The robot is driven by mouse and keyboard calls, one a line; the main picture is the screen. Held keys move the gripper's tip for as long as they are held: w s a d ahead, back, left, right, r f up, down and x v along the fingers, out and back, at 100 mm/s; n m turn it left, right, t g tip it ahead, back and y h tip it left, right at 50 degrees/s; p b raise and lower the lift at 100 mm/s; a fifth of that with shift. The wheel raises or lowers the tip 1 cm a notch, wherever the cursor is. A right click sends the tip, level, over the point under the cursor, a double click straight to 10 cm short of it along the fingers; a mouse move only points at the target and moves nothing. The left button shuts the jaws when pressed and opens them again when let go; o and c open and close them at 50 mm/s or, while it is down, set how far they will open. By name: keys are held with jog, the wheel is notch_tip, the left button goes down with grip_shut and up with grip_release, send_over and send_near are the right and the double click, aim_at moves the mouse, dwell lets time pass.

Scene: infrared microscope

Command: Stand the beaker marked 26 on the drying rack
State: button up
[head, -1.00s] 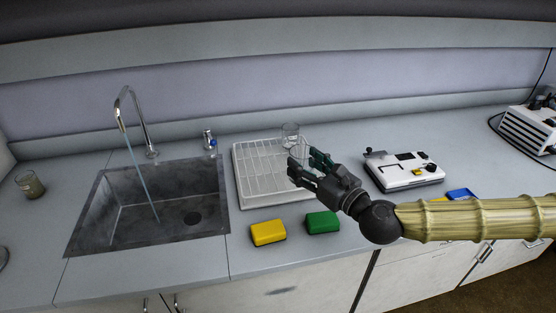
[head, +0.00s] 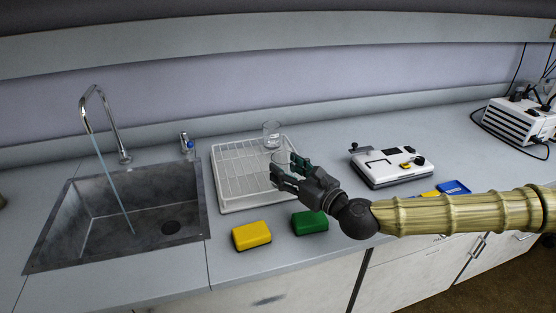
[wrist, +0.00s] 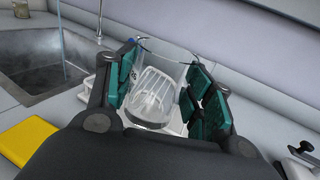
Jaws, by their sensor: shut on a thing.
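My gripper (head: 284,173) is shut on a clear glass beaker (wrist: 158,85), held between the green finger pads. A small dark marking shows on the glass beside the left pad in the wrist view, too small to read surely. In the head view this beaker (head: 281,158) is partly hidden by the fingers. It is over the right part of the white drying rack (head: 236,186); I cannot tell whether it touches the rack. In the wrist view it looks tilted, and the rack's bars show through the glass.
Another clear beaker (head: 272,132) stands at the rack's back right. A sink (head: 100,230) with running water is at the left. A yellow sponge (head: 251,236) and a green one (head: 309,222) lie in front of the rack. A white instrument (head: 390,165) stands to the right.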

jog(key=w, duration=0.8)
jog(key=w+f, duration=0.1)
jog(key=w, duration=0.3)
jog(key=shift+w+a+f+p, duration=0.1)
jog(key=shift+w+a+p, duration=0.1)
jog(key=shift+p, duration=0.15)
jog(key=shift+f, duration=1.8)
jog(key=shift+f, duration=0.1)
jog(key=o, duration=1)
jog(key=shift+o, duration=0.2)
jog(key=shift+r, duration=0.2)
jog(key=b+v, duration=0.1)
jog(key=v, duration=1.1)
